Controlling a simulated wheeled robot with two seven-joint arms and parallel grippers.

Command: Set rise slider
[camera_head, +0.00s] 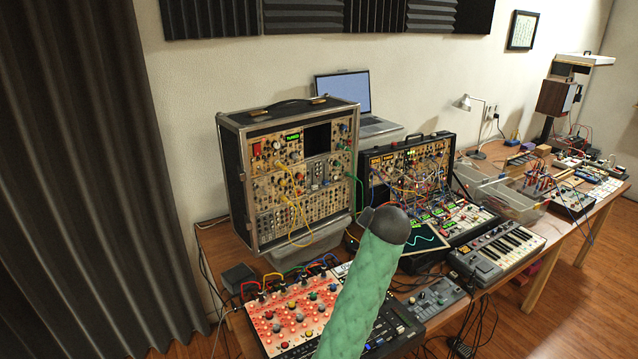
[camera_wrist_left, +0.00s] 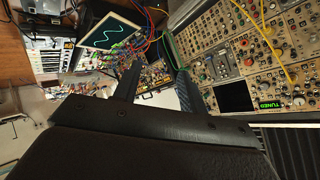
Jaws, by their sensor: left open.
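The rise slider cannot be picked out by label in either view. A tall modular synth case (camera_head: 300,170) with many knobs and patch cables stands on the table; it also shows, turned over, at the right of the left wrist view (camera_wrist_left: 245,60). My left gripper (camera_wrist_left: 158,75) is open, its two dark fingers apart with nothing visible between them. A green-sleeved arm of mine with a dark end rises in the middle of the head view and hides the gripper there. My right gripper is not in view.
A red-panelled unit with knobs (camera_head: 290,312) lies at the front left. A smaller cabled case (camera_head: 410,170), a scope screen (camera_head: 425,240) and a keyboard (camera_head: 497,252) stand to the right. A laptop (camera_head: 343,92) is behind. Loose cables run between units; free table is scarce.

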